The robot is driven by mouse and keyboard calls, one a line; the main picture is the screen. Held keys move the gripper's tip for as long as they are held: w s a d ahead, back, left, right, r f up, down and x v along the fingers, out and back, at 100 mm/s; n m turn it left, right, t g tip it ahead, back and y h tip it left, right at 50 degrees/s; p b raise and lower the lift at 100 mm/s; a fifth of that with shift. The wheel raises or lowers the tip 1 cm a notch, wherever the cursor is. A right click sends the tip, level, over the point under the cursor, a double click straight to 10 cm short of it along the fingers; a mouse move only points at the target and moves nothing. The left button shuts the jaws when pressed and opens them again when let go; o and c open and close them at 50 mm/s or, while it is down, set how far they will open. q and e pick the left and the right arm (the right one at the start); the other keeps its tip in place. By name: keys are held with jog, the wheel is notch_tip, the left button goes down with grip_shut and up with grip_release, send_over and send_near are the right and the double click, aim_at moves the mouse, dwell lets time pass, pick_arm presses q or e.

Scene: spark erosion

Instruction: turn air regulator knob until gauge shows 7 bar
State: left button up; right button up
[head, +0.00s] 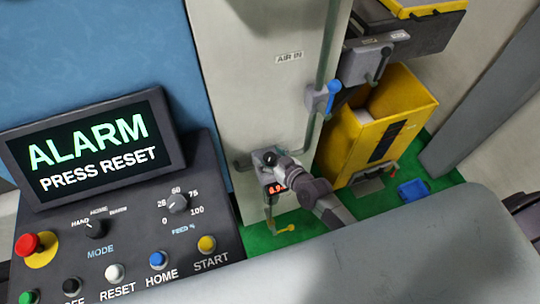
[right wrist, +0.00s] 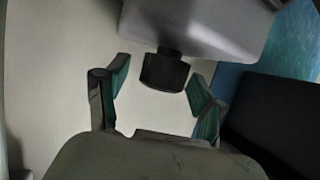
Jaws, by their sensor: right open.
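The air regulator is a small grey body (head: 262,153) with a black knob (head: 269,158), on the pale machine wall under the "AIR IN" label (head: 289,58). A gauge with red digits (head: 276,187) sits just below; its reading is too small and partly covered to read surely. My right gripper (head: 291,171) is at the regulator, in front of the knob. In the right wrist view its teal-padded fingers (right wrist: 158,80) are open, with the black knob (right wrist: 164,72) between the fingertips and no clear contact. The grey body (right wrist: 205,25) is behind it. My left gripper is not in view.
A blue valve handle (head: 331,97) is on the pipe above right. A yellow bin (head: 400,115) and a blue tray (head: 413,191) stand on the right. A control panel with an "ALARM PRESS RESET" screen (head: 92,146) and an emergency stop (head: 28,244) fills the left.

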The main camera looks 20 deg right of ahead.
jog(key=shift+s, duration=0.25)
jog(key=v, duration=1.1)
jog(key=shift+d+r, duration=0.2)
jog(key=shift+r, duration=0.05)
jog(key=shift+s, duration=0.15)
